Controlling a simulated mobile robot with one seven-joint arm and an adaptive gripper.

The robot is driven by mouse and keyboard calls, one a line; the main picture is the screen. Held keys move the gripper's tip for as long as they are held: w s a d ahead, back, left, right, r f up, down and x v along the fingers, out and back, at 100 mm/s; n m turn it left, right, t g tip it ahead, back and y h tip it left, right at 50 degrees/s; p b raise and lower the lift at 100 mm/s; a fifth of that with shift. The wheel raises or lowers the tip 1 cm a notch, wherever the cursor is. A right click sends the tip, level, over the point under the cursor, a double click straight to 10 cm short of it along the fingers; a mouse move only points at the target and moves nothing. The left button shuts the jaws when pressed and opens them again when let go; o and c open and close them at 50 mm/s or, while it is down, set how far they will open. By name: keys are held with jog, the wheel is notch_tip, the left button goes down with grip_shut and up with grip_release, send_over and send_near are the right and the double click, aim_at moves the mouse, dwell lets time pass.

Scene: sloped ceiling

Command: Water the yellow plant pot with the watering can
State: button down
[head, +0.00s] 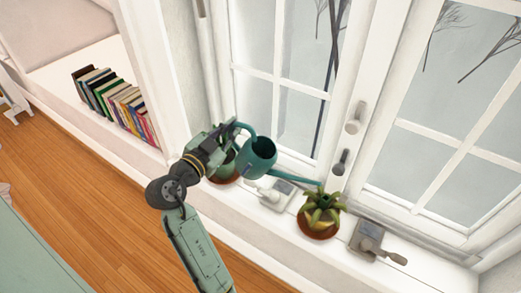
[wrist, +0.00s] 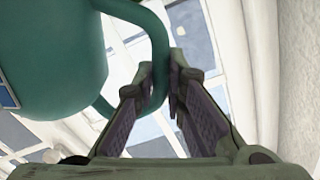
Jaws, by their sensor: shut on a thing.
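The teal watering can (head: 258,155) is held up over the windowsill, its open top visible and its long spout pointing right. My gripper (head: 233,128) is shut on its handle; the wrist view shows the fingers (wrist: 160,88) on both sides of the handle, with the can body (wrist: 50,65) at left. The spout tip is close to the plant's upper left in the picture. No water is visible.
A green pot (head: 224,165) on a brown saucer stands behind my gripper, partly hidden. The window frame is close behind. A row of books (head: 118,103) is at left.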

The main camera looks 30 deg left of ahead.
jog(key=shift+r, duration=0.15)
dwell(0.3)
jog(key=shift+s+d+r+m, duration=0.15)
jog(key=shift+d+r+m, duration=0.1)
jog(key=shift+r+m, duration=0.25)
jog(key=shift+r, duration=0.1)
dwell(1.0)
jog(key=shift+b, duration=0.85)
jog(key=shift+d+r+b, duration=0.1)
jog(key=shift+r+b, duration=0.2)
jog(key=shift+b, duration=0.3)
jog(key=shift+d+r+m+b, duration=0.3)
jog(key=shift+r+b, duration=0.25)
jog(key=shift+r, duration=0.2)
